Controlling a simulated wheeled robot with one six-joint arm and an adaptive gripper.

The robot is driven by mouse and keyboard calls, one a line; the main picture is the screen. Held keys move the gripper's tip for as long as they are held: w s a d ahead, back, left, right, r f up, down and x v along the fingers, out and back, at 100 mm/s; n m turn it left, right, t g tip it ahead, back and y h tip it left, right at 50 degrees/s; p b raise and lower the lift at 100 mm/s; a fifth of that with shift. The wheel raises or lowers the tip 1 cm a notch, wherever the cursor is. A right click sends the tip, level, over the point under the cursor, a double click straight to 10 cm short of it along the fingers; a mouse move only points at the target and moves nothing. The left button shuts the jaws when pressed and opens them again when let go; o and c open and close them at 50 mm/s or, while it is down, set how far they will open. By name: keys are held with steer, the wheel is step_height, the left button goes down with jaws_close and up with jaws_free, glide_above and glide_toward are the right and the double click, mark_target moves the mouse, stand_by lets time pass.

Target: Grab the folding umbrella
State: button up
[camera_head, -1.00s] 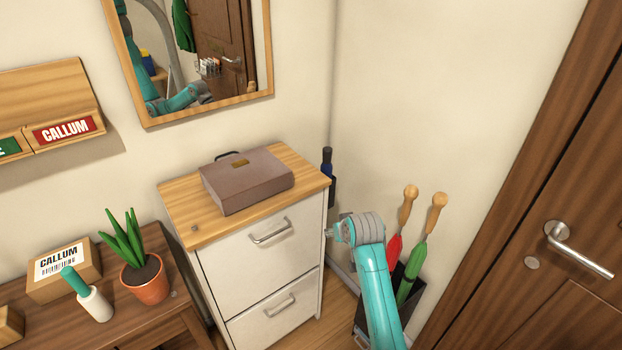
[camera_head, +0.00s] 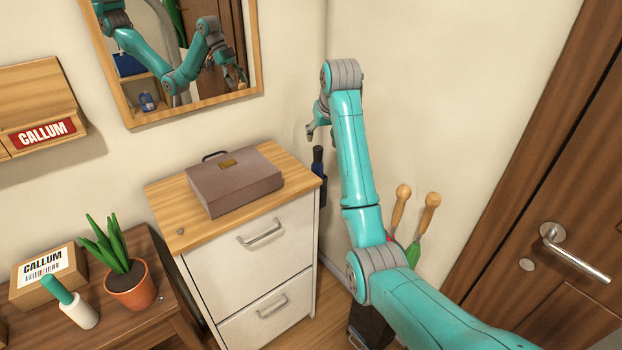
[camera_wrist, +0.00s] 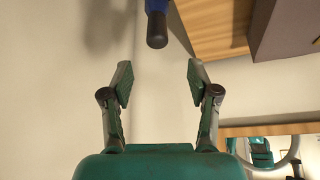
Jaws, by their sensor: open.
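The folding umbrella (camera_head: 318,165), dark blue with a black handle, stands upright in a dark holder in the narrow gap between the drawer cabinet and the wall corner. Its lower part is hidden. In the wrist view its blue body and black rounded end (camera_wrist: 157,28) show at the top centre, beyond the fingertips and lined up between them. My gripper (camera_wrist: 160,82) is open and empty. In the head view my gripper (camera_head: 312,130) is above the umbrella, pointing down, partly hidden by my arm.
The cabinet (camera_head: 250,265) with a brown briefcase (camera_head: 235,182) on top is close left of the umbrella. A mirror (camera_head: 180,115) hangs above. Two long umbrellas with wooden handles (camera_head: 428,203) stand in a dark stand (camera_head: 368,325) behind my arm. A door (camera_head: 560,200) is at right.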

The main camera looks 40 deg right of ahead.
mark_target(318, 148)
steer(key=x, duration=0.4)
steer(key=shift+s, duration=0.2)
steer(key=shift+x, duration=3)
steer(key=shift+d+r, duration=0.1)
jaws_close()
